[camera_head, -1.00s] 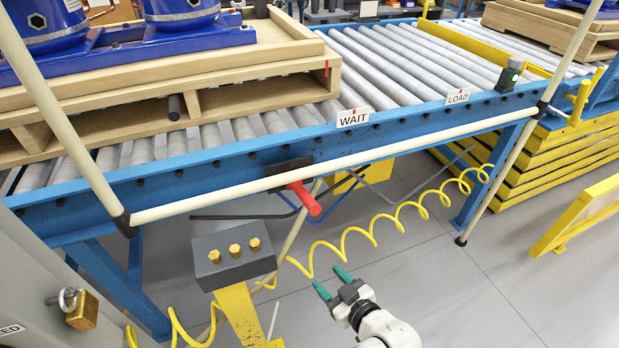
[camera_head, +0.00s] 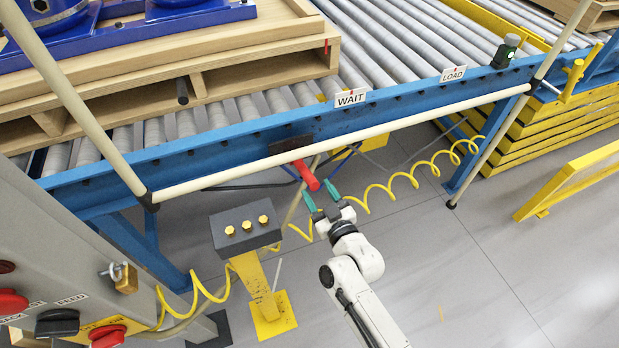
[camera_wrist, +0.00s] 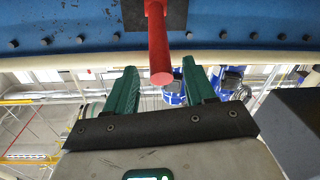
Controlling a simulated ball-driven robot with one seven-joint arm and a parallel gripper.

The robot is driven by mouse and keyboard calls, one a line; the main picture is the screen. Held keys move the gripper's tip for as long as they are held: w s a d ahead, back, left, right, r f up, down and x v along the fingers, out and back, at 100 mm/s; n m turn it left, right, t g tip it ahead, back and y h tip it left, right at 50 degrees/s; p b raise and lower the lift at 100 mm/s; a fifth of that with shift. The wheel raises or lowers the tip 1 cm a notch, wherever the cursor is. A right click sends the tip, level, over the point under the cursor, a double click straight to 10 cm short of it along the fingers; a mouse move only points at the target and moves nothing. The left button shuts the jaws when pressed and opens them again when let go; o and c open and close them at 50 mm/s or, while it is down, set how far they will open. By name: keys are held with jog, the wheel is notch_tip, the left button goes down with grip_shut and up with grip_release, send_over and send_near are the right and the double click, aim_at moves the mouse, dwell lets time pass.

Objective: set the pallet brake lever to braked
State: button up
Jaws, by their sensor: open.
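The brake lever is a red handle (camera_head: 306,175) that juts out from a dark plate (camera_head: 290,145) on the blue conveyor side rail, below the cream bar. In the wrist view the red handle (camera_wrist: 159,45) hangs from the top, ahead of and between the fingertips. My gripper (camera_head: 320,190) is open, with two green fingers just below the handle's free end. In the wrist view my gripper (camera_wrist: 158,75) has its fingers spread and nothing is held. I cannot tell whether a finger touches the handle.
The cream bar (camera_head: 350,145) runs in front of the rail. A grey box with yellow bolts (camera_head: 245,226) stands on a yellow post left of my gripper. A coiled yellow hose (camera_head: 400,185) hangs behind. A control cabinet (camera_head: 60,250) is at left.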

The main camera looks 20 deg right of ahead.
aim_at(304, 170)
jog(key=w, duration=0.2)
jog(key=w+b, duration=0.1)
jog(key=w, duration=0.2)
jog(key=shift+w+a+b, duration=0.2)
jog(key=shift+w+b, duration=0.1)
jog(key=shift+w, duration=0.05)
grip_shut()
dwell(0.3)
